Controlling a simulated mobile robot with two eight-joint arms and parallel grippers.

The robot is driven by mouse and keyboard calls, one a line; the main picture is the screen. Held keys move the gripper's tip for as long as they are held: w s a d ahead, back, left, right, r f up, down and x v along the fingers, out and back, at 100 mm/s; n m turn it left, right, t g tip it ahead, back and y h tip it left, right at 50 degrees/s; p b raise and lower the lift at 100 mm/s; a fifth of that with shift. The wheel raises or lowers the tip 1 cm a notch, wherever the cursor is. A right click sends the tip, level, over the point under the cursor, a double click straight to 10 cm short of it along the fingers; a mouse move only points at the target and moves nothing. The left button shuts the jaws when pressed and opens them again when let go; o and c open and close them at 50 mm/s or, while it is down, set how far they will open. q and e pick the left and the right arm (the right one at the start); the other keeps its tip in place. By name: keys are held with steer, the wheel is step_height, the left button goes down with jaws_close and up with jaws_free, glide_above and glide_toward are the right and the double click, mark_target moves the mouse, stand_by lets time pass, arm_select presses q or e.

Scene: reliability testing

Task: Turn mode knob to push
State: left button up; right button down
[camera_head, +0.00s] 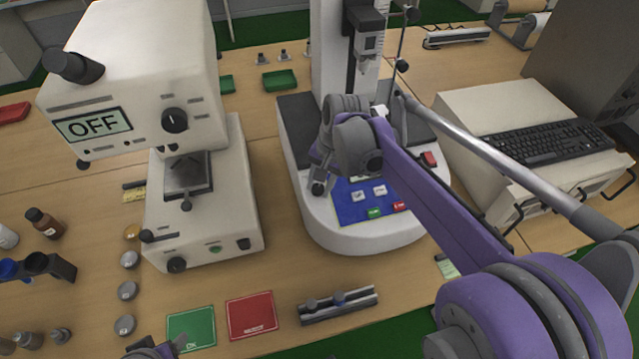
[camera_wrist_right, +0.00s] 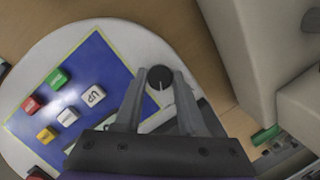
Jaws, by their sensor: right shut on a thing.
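The test stand (camera_head: 340,232) has a rounded white base with a blue control panel (camera_head: 348,212). The mode knob (camera_wrist_right: 160,76) is a small dark round knob at the panel's edge in the right wrist view. A thin white mark on it points toward my gripper's palm. My right gripper (camera_wrist_right: 161,82) has its two fingers on either side of the knob, shut on it. In the head view my right gripper (camera_head: 318,178) is at the panel's left edge. Knob labels are hidden or unreadable. Only part of my left gripper (camera_head: 152,350) shows at the bottom edge.
The panel has several coloured buttons, including a white UP button (camera_wrist_right: 95,96). A white tester (camera_head: 205,240) with an OFF display stands left. A green card (camera_head: 191,327), a red card (camera_head: 251,314) and a metal fixture (camera_head: 340,304) lie in front. A keyboard (camera_head: 540,143) is right.

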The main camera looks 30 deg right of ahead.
mark_target(329, 198)
stand_by(0.3)
steer(key=c, duration=0.5)
jaws_free()
step_height(329, 198, up, 11)
steer(key=s+d, duration=0.1)
steer(key=shift+s+d+f+p, duration=0.2)
steer(key=shift+d+p, duration=0.15)
steer(key=shift+d, duration=0.05)
